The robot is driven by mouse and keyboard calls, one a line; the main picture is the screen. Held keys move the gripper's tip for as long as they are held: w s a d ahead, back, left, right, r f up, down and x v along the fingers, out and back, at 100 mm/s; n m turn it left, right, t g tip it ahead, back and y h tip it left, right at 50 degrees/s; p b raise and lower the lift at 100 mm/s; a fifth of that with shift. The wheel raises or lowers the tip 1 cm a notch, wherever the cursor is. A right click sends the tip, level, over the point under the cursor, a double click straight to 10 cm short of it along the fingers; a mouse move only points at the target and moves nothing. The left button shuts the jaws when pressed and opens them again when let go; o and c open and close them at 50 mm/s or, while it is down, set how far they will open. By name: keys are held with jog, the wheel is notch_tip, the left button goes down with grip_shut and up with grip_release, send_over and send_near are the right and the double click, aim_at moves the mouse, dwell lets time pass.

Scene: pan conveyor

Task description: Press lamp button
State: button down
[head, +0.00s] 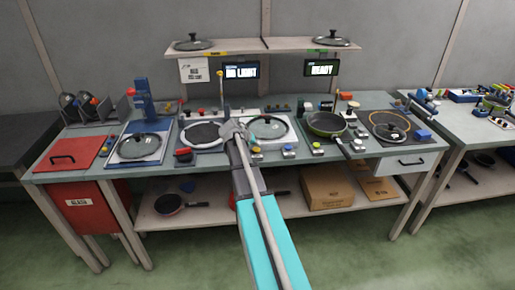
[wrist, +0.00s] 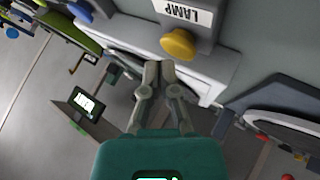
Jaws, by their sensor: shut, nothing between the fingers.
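In the wrist view a round yellow button (wrist: 178,44) sits on a grey box with a white label reading LAMP (wrist: 188,12). My gripper (wrist: 159,68) is shut and empty. Its fingertips show just below and left of the yellow button in that picture; I cannot tell whether they touch it. In the head view my gripper (head: 233,130) is over the middle of the workbench, between two glass-lid stations. My arm hides part of the bench front there, and the lamp button cannot be made out surely in that view. A display (head: 241,71) above the bench reads NO LIGHT.
A second display (head: 321,67) reads READY. A green pan (head: 327,122) stands right of my gripper, a glass lid (head: 268,127) close beside it. A blue press (head: 145,100) and a red panel (head: 70,155) are at the left. Two lids rest on the upper shelf (head: 262,46).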

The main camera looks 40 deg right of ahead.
aim_at(255, 150)
notch_tip(255, 150, up, 6)
jog(key=p, duration=0.6)
dwell(0.4)
dwell(0.5)
jog(key=shift+a, duration=0.2)
jog(key=s+a+f+n+y, duration=0.1)
jog(key=s+a, duration=0.4)
jog(key=a, duration=0.9)
jog(key=s+a+f+n+g+y+p, duration=0.1)
jog(key=s+a+n+y, duration=0.2)
jog(key=a, duration=1.1)
jog(key=s+a+f+n+y+p, duration=0.1)
jog(key=s+a+n+y, duration=0.2)
jog(key=a, duration=1.1)
jog(key=s+y, duration=0.2)
jog(key=s, duration=0.3)
jog(key=shift+s+f+g, duration=0.3)
